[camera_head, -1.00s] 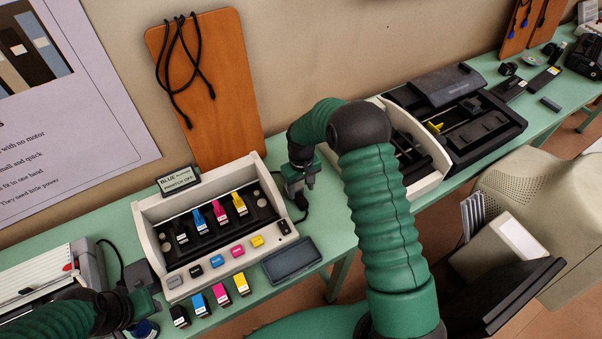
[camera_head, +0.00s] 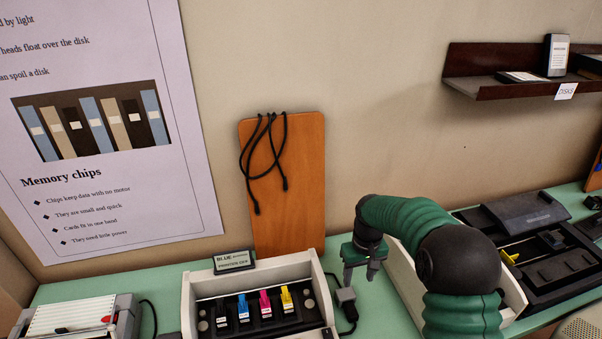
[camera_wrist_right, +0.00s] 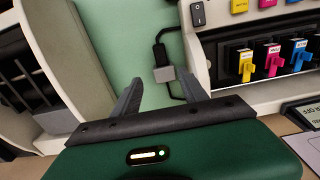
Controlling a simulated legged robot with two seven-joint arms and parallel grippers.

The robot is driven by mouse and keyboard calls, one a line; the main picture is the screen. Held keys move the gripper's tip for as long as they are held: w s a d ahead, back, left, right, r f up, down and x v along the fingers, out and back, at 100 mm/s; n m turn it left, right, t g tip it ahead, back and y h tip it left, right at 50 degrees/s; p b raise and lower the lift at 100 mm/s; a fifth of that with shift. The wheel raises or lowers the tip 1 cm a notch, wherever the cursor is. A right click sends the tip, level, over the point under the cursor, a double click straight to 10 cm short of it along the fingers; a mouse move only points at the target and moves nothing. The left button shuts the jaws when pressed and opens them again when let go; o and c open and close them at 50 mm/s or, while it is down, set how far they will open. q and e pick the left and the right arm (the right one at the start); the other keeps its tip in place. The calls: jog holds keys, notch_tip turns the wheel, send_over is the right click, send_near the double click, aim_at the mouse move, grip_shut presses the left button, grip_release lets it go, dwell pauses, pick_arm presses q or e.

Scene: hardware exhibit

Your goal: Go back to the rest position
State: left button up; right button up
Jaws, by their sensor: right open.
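My right gripper (camera_head: 361,276) hangs above the green table, between the white printer case (camera_head: 258,296) and the opened device to its right. Its fingers point down, apart and empty. In the right wrist view the two fingers of the right gripper (camera_wrist_right: 112,92) are spread, with the green tabletop and a grey plug behind them. The case holds black, blue, magenta and yellow cartridges (camera_head: 265,305) in a row. My left gripper does not show in the head view now.
A black cable with a grey plug (camera_head: 346,296) lies beside the case. A sign reading BLUE (camera_head: 234,261) stands behind the case. An orange board (camera_head: 300,190) with black cords leans on the wall. A dark shelf (camera_head: 495,88) hangs at upper right. Open devices (camera_head: 545,240) stand at right.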

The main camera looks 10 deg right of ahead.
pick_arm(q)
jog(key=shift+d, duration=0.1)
pick_arm(e)
jog(key=s+a+r+t, duration=0.1)
jog(key=s+a, duration=0.3)
jog(key=s, duration=0.5)
jog(key=s+a+t, duration=0.1)
jog(key=s+a, duration=0.4)
jog(key=s, duration=0.5)
jog(key=shift+r+t, duration=0.3)
jog(key=shift+r, duration=0.05)
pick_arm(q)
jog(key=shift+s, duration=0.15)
pick_arm(e)
jog(key=shift+s+a, duration=0.1)
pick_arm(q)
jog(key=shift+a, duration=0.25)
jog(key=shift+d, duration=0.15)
